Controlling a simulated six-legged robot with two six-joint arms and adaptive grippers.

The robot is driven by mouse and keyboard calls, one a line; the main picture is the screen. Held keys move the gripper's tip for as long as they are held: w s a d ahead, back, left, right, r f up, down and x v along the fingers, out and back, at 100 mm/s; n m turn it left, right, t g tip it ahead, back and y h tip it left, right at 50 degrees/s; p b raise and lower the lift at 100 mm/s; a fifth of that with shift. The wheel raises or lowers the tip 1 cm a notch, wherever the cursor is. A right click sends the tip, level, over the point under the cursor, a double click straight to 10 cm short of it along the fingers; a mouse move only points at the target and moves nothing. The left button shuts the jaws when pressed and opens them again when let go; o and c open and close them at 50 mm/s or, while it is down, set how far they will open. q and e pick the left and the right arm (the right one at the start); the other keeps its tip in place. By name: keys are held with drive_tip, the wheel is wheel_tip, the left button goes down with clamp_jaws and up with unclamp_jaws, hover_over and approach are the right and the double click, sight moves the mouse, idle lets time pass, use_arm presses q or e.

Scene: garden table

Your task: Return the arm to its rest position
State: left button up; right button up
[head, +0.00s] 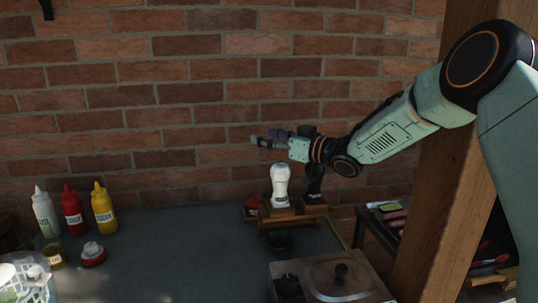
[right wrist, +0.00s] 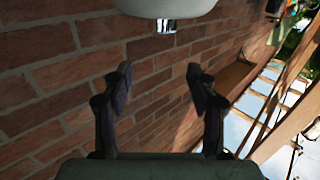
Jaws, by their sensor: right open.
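My right arm comes in from the right in the head view. Its gripper (head: 268,138) is held up in front of the brick wall, above a white bottle-shaped grinder (head: 280,184) on a wooden stand (head: 292,212). In the right wrist view the two fingers of the gripper (right wrist: 158,88) are spread apart with nothing between them. A pale rounded object with a shiny metal tip (right wrist: 166,12) shows at the top of that view, beyond the fingers; I cannot tell what it is. My left gripper is not in view.
White, red and yellow squeeze bottles (head: 73,212) stand at the left of the dark table (head: 170,245). A small red-based jar (head: 93,253) and a pale basket (head: 28,280) are near them. A lidded box (head: 335,277) is at front right, by a wooden post (head: 440,190). The table's middle is clear.

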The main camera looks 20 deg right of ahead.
drive_tip(key=shift+w+r, duration=0.1)
drive_tip(key=shift+r, duration=0.55)
